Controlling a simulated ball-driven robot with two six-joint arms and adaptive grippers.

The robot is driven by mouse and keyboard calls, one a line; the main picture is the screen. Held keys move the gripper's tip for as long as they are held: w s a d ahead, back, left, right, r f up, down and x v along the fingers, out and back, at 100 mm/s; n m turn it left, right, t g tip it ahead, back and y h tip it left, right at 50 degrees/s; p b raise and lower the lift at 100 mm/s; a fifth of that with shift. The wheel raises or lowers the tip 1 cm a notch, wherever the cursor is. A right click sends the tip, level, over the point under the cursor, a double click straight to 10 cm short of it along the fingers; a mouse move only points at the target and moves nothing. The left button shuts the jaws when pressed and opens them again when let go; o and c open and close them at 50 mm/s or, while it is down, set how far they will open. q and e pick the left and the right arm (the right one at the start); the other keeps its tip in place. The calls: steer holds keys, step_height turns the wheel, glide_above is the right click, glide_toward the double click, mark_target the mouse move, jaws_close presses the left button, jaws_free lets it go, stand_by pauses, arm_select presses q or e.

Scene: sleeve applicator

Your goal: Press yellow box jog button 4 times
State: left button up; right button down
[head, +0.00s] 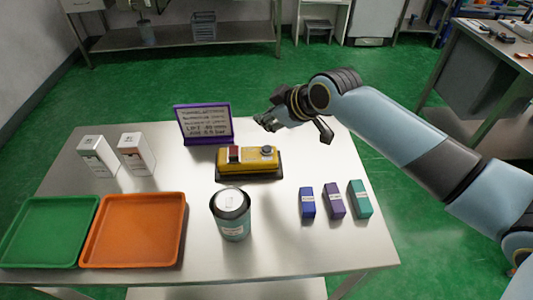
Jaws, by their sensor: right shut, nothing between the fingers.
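A yellow box (248,160) with a dark base stands near the middle of the table. A red button (234,153) is on its left part, and a grey round button (266,150) is on its right part. The frame does not show a readable label telling which is the jog button. My right gripper (262,121) is shut and empty. It is above and behind the yellow box's right end, pointing left, apart from the box. My left gripper is not in view.
A purple-framed sign (203,123) stands behind the box. A can-like cylinder (231,215) stands in front. Blue (307,203), purple (333,201) and teal (360,199) boxes are at right. Two white cartons (137,153), a green tray (47,232) and an orange tray (134,230) are at left.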

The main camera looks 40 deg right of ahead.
steer(key=b, duration=0.3)
glide_above(267, 148)
step_height(267, 148, down, 4)
steer(key=shift+f, duration=0.1)
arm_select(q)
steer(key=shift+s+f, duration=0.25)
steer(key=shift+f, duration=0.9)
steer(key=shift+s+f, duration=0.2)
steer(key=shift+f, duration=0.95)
arm_select(e)
steer(key=shift+w+f, duration=0.1)
steer(key=shift+f, duration=0.4)
arm_select(q)
steer(key=shift+b, duration=0.3)
arm_select(e)
steer(key=shift+f, duration=0.15)
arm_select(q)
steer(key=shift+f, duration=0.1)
arm_select(e)
steer(key=shift+f, duration=0.25)
